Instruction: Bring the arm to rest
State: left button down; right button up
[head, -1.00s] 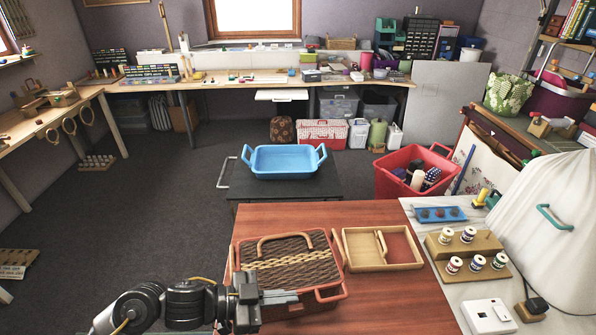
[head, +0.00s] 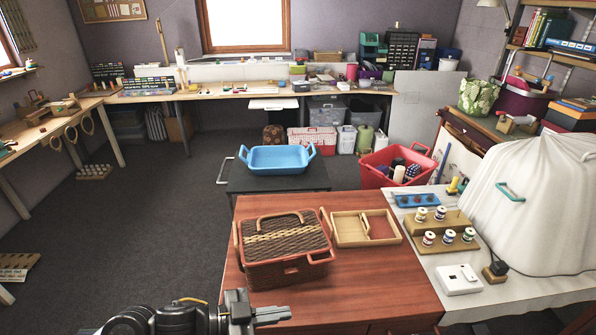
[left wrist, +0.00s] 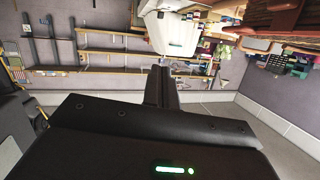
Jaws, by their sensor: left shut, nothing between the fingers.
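My left gripper (head: 272,315) is at the bottom of the head view, over the front left part of the wooden table. It points right, and its fingers are together and empty. In the left wrist view the two fingers (left wrist: 161,87) also lie side by side, with nothing held. The brown wicker sewing basket (head: 284,245) stands on the table beyond the gripper, apart from it, with its lid down. My right gripper does not show.
A wooden tray (head: 345,230) lies right of the basket. Several thread spools (head: 441,213) stand on a wooden rack at the right, near a white draped cover (head: 535,215). A blue tray (head: 278,159) sits on a dark cart behind. The table's front middle (head: 370,295) is clear.

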pick_arm(q)
jog(key=a+f+n+t+y, duration=0.6)
jog(key=a+f+n+y, duration=0.2)
jog(key=a+n+y, duration=0.25)
jog(key=s+a+f+n+g+y, duration=0.25)
jog(key=s+a, duration=0.25)
jog(key=s, duration=0.3)
jog(key=s+a+f+n+g+y, duration=0.1)
jog(key=s+a+f+g, duration=0.35)
jog(key=s, duration=0.35)
notch_tip(320, 180, down, 25)
jog(key=s+g, duration=0.1)
jog(key=s, duration=0.1)
jog(key=s+a+f+g, duration=0.1)
jog(key=s+a+f, duration=0.2)
jog(key=s+f, duration=1.3)
jog(key=shift+f+m+y, duration=0.2)
jog(key=shift+m+y, duration=0.1)
